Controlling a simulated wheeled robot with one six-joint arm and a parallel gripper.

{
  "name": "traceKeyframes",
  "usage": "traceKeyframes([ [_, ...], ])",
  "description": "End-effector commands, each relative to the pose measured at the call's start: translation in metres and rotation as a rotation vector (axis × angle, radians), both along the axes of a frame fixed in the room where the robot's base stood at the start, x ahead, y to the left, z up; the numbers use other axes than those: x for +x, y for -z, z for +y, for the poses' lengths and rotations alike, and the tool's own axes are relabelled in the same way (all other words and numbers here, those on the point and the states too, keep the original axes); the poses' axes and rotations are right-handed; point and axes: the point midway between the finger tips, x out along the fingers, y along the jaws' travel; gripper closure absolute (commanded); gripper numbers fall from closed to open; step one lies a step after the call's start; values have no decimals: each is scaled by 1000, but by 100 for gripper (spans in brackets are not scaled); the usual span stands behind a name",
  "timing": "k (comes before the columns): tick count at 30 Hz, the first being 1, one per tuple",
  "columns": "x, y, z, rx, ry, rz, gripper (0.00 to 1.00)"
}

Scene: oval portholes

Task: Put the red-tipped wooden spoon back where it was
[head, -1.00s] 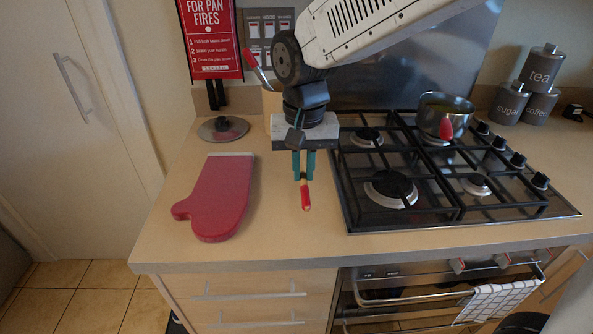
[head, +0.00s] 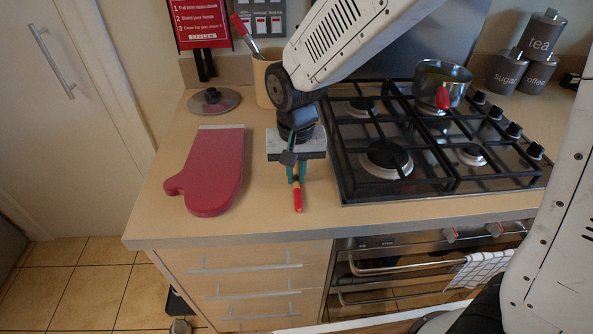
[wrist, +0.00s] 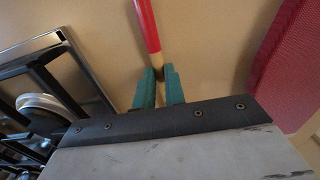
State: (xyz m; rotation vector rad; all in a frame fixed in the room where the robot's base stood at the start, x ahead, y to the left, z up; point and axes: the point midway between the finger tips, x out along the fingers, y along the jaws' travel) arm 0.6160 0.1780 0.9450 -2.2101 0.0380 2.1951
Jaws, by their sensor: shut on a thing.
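The red-tipped wooden spoon (head: 298,197) is held in my gripper (head: 297,177), its red end pointing down toward the front of the counter in the head view. In the wrist view the green fingertips of my gripper (wrist: 159,82) are shut on the spoon (wrist: 147,28) where its bare wood meets the jaws. The far end of the spoon is hidden by my gripper. A beige utensil crock (head: 262,82) stands behind my gripper at the back of the counter, with a red-handled utensil (head: 242,30) leaning in it.
A red oven mitt (head: 210,170) lies to the left. A lid (head: 213,101) lies behind it. The gas hob (head: 400,150) is close on the right, with a pan (head: 440,84) at its back. Bare counter lies between mitt and hob.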

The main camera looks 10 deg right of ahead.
Motion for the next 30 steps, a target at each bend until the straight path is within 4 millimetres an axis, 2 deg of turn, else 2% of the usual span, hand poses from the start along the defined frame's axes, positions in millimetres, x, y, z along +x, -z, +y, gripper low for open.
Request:
traceKeyframes([
  [1, -1, 0, 0, -1, 0, 1, 100],
  [2, -1, 0, 0, -1, 0, 1, 80],
  [3, -1, 0, 0, -1, 0, 1, 69],
  [4, -1, 0, 0, -1, 0, 1, 67],
  [12, 0, -1, 0, 0, 0, 1, 67],
  [16, 0, -11, 0, 1, 0, -1, 67],
  [30, 0, -102, 0, 0, 1, -1, 67],
])
